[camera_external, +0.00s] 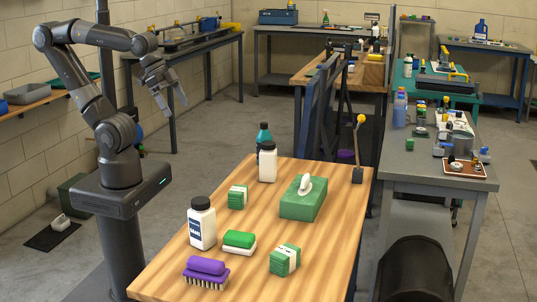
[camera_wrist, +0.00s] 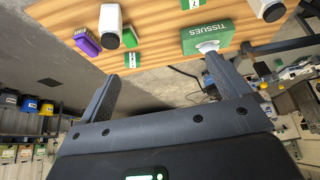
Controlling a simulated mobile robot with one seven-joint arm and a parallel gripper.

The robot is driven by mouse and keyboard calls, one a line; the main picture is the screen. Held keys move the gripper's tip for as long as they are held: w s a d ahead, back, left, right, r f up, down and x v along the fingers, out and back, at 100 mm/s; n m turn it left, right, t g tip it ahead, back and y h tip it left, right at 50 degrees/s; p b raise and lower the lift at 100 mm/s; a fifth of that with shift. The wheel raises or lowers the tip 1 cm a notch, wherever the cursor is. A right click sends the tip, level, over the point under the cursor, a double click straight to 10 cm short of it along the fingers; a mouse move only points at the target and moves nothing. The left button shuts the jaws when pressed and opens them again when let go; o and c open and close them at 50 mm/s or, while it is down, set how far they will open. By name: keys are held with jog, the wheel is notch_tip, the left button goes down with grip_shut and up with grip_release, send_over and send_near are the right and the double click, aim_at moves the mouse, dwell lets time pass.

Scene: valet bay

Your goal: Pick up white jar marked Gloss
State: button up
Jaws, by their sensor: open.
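A white jar (camera_external: 201,227) with a black lid and a dark blue label stands upright on the wooden table, near its left edge; the label's word is too small to read surely. It also shows in the wrist view (camera_wrist: 110,20). A second white jar (camera_external: 267,165) with a black lid stands farther back, its label not visible; it shows at the top right of the wrist view (camera_wrist: 264,6). I cannot tell surely which is marked Gloss. My gripper (camera_external: 171,107) is open and empty, raised left of the table, apart from both jars; its fingers show in the wrist view (camera_wrist: 161,68).
Around the jars on the table (camera_external: 175,270) are a purple brush (camera_external: 206,272), a green-and-white sponge (camera_external: 240,241), green boxes (camera_external: 237,197) (camera_external: 285,260), a tissue box (camera_external: 303,203) and a teal bottle (camera_external: 264,135) close behind the second jar. A black scoop (camera_external: 357,174) stands at the right edge.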

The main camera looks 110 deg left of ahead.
jog(key=shift+c, duration=0.7)
